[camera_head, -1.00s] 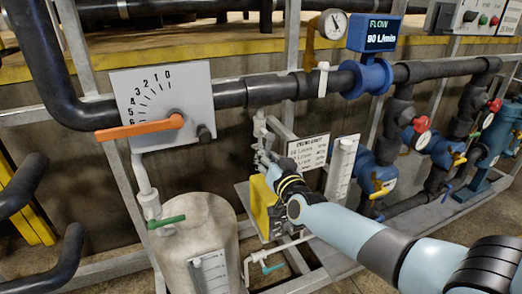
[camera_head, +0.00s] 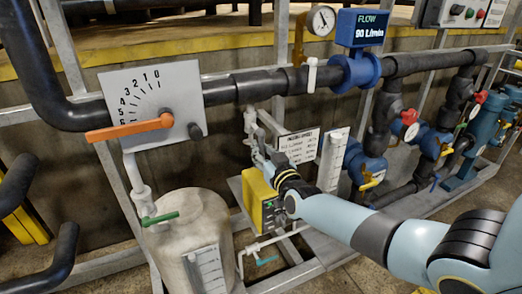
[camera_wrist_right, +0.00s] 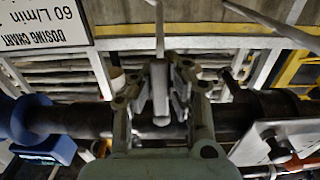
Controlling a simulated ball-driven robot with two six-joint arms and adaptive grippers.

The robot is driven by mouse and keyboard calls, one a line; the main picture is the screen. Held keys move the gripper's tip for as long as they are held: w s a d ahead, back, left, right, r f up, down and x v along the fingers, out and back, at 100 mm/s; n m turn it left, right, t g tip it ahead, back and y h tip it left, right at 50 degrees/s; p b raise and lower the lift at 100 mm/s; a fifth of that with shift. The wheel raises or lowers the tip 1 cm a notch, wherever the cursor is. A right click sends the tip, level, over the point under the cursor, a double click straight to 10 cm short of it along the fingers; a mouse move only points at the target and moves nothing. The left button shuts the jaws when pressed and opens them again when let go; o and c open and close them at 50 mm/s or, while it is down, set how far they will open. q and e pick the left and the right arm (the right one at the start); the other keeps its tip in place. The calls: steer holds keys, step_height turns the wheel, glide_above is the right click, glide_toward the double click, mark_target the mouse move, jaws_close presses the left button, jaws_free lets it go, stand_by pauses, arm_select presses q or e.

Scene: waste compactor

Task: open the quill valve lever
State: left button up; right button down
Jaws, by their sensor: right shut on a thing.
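The quill valve (camera_head: 250,122) is a pale grey fitting hanging below the dark main pipe, left of the dosing chart. My right gripper (camera_head: 262,154) reaches in from the right at the valve's lower part. In the right wrist view, my right gripper (camera_wrist_right: 162,90) has its two fingers closed around a slim light-grey piece (camera_wrist_right: 160,92) in front of the dark pipe. This piece appears to be the quill valve lever. The fingers hide much of it, and its exact angle cannot be told. My left gripper is not in view.
A yellow pump (camera_head: 258,205) stands just under my right gripper. The white dosing chart (camera_head: 300,146) and a clear gauge column (camera_head: 333,160) are close on its right. A white tank (camera_head: 188,240) with a green lever (camera_head: 160,219) and an orange lever (camera_head: 130,127) are on the left.

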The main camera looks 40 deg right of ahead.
steer(key=c, duration=1.6)
jaws_free()
steer(key=shift+s+f, duration=0.15)
steer(key=shift+f, duration=0.15)
steer(key=o, duration=0.3)
steer(key=shift+r, duration=0.25)
steer(key=shift+o, duration=0.2)
steer(key=v, duration=1.1)
steer(key=shift+s, duration=0.4)
steer(key=shift+f, duration=0.1)
